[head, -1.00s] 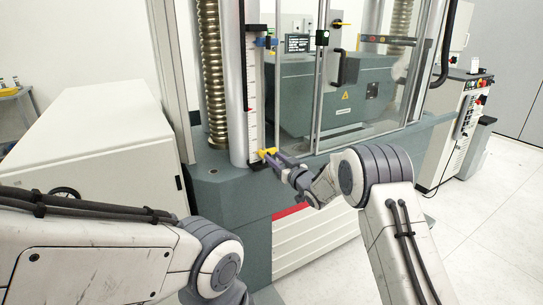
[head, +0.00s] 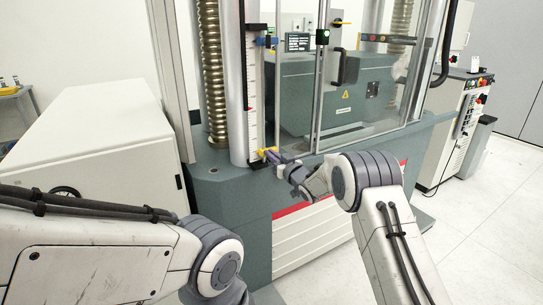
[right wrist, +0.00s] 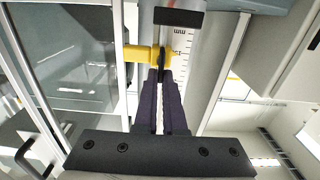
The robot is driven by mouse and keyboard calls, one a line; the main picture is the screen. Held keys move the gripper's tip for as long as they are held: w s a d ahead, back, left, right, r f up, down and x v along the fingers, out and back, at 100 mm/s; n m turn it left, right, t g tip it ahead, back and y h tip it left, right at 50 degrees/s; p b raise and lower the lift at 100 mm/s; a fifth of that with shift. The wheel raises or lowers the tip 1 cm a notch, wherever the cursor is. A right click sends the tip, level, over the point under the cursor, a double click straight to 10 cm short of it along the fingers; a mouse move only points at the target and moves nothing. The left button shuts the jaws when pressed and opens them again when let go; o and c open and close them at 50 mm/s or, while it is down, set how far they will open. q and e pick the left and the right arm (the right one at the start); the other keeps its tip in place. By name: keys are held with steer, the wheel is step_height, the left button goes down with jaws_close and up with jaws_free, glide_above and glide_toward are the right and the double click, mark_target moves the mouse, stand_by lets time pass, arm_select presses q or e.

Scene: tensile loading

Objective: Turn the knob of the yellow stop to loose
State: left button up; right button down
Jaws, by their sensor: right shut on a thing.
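The yellow stop (head: 262,152) sits low on the white scale rail (head: 254,110) at the front column of the testing machine. In the right wrist view the yellow stop (right wrist: 138,54) lies across the scale, with a dark knob (right wrist: 164,57) at its end. My right gripper (head: 272,157) reaches it from the right; in the right wrist view its fingers (right wrist: 162,76) are closed together on the knob, which they partly hide. Any loose or tight marking is too small to read. My left arm shows at the lower left, but its gripper is out of view.
A blue stop (head: 263,42) sits higher on the same rail. A glass guard door (head: 350,90) with a black handle stands right of the rail. A white cabinet (head: 90,140) stands at left, and a control cabinet (head: 465,125) at right. The floor at right is clear.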

steer(key=shift+s+a+f+n+b, duration=0.1)
steer(key=shift+a+f+n+b, duration=0.05)
steer(key=shift+n+b, duration=0.75)
steer(key=shift+s+a+f+n+b, duration=0.1)
steer(key=shift+a+f+n+b, duration=0.15)
steer(key=shift+n+b, duration=2.6)
steer(key=shift+s+a+f+n+b, duration=0.15)
steer(key=shift+a+f+n+b, duration=0.05)
steer(key=shift+n+b, duration=2.6)
steer(key=shift+s+a+f+n+b, duration=0.1)
steer(key=shift+a+f+n+b, duration=0.15)
steer(key=shift+n+b, duration=2.55)
steer(key=shift+m+b, duration=0.25)
steer(key=shift+b, duration=0.1)
steer(key=shift+r, duration=0.1)
steer(key=c, duration=1)
jaws_free()
